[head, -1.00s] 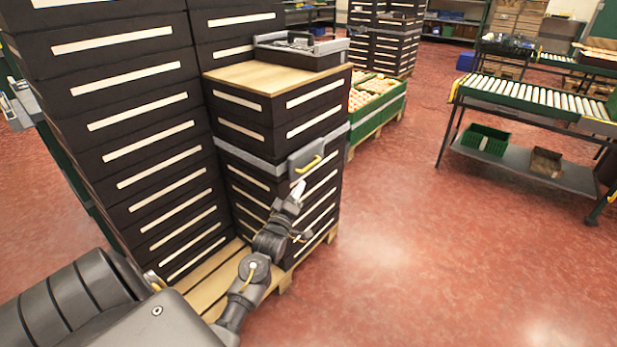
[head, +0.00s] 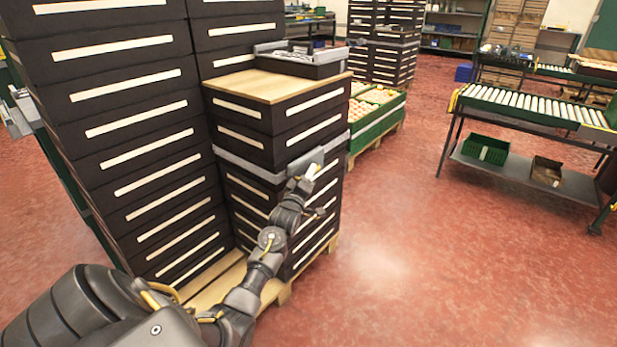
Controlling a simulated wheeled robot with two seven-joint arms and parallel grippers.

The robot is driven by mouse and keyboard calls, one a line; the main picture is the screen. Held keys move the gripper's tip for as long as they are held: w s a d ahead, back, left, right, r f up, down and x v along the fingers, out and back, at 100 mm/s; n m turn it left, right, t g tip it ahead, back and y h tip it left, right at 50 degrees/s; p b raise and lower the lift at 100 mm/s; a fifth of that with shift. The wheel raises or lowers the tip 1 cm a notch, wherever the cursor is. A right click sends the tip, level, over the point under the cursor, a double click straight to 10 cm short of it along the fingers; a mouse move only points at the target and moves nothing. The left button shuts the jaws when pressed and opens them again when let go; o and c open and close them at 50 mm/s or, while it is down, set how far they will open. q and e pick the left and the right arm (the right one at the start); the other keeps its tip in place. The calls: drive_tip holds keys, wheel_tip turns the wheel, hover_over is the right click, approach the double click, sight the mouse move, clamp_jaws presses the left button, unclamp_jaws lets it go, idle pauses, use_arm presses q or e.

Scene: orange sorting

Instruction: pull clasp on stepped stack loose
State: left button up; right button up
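The stepped stack (head: 268,150) of dark crates with pale label strips stands on a wooden pallet in the head view. A grey strap (head: 243,165) runs around it. The clasp (head: 303,160), a grey plate, sits on the strap at the stack's right face. My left gripper (head: 313,171) is at the clasp, in front of its lower right part, and hides the yellow handle. Whether its fingers are open or closed, or touch the handle, I cannot tell. My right gripper is not in view.
A taller dark crate stack (head: 130,130) stands close on the left. A wooden board (head: 270,85) and a shallow tray (head: 305,65) top the stepped stack. Green fruit crates (head: 375,122) stand behind. A roller conveyor (head: 525,102) is at right. The red floor between is clear.

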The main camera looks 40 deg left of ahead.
use_arm(q)
clamp_jaws()
drive_tip(key=shift+w+d, duration=0.1)
idle(0.4)
